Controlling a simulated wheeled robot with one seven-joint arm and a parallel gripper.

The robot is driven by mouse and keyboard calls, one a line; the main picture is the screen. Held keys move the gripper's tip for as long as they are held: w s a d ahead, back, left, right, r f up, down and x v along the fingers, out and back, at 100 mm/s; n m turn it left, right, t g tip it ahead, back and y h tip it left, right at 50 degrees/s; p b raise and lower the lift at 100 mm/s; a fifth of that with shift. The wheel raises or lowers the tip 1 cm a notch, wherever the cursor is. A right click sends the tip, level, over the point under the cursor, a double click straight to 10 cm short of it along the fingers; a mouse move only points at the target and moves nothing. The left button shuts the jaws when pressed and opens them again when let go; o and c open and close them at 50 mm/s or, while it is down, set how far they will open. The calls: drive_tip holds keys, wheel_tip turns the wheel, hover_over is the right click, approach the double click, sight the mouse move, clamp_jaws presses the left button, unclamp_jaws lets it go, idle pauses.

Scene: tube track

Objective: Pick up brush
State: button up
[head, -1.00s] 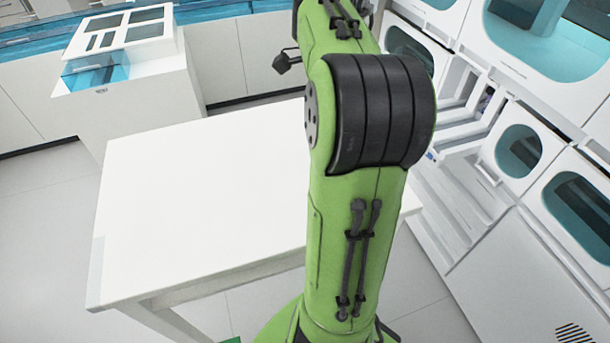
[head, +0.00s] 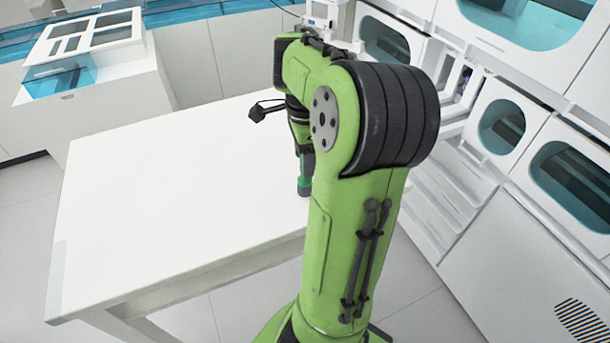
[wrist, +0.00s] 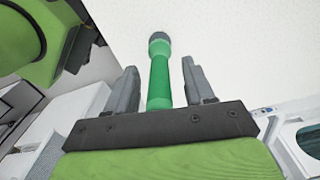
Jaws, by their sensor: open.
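The brush (head: 305,175) is a green cylinder with a dark grey end. In the head view it shows beside my arm, over the right part of the white table, dark end down. In the wrist view the brush (wrist: 160,80) lies between the two grey fingers of my gripper (wrist: 160,88), its dark end beyond the fingertips. The fingers are open, with a gap on both sides of the brush. In the head view my arm hides most of the gripper. Whether the dark end touches the table cannot be told.
The white table (head: 170,200) is otherwise bare, with wide free room to the left. A white cabinet box (head: 90,50) stands behind it at the left. White machines with oval windows (head: 502,130) line the right side, close to my arm.

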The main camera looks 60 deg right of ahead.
drive_tip(key=shift+c, duration=0.5)
clamp_jaws()
drive_tip(key=shift+r, duration=0.15)
